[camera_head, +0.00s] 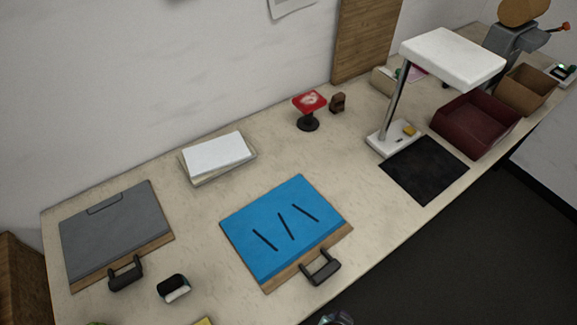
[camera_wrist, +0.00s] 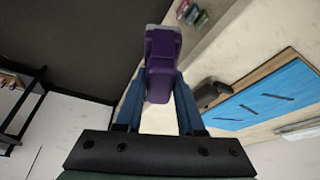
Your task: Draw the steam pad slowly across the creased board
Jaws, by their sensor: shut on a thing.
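The creased board is a blue board (camera_head: 265,215) with three dark slanting lines, on a wooden base with a dark handle at its front edge. It lies flat near the front of the table and also shows at the right of the wrist view (camera_wrist: 260,105). My gripper (camera_wrist: 160,85) is shut on a purple pad (camera_wrist: 162,48), which I take to be the steam pad. The pad is held between two blue fingers, apart from the board. Its underside is not clear. In the head view the pad is not seen.
A grey clipboard-like board (camera_head: 115,230) lies at the left, with a small dark-and-white item (camera_head: 173,289) beside it. A white stack (camera_head: 217,155), a red-topped stand (camera_head: 308,108), a lamp (camera_head: 450,58), a black mat (camera_head: 424,170) and a maroon bin (camera_head: 475,125) stand farther back or right.

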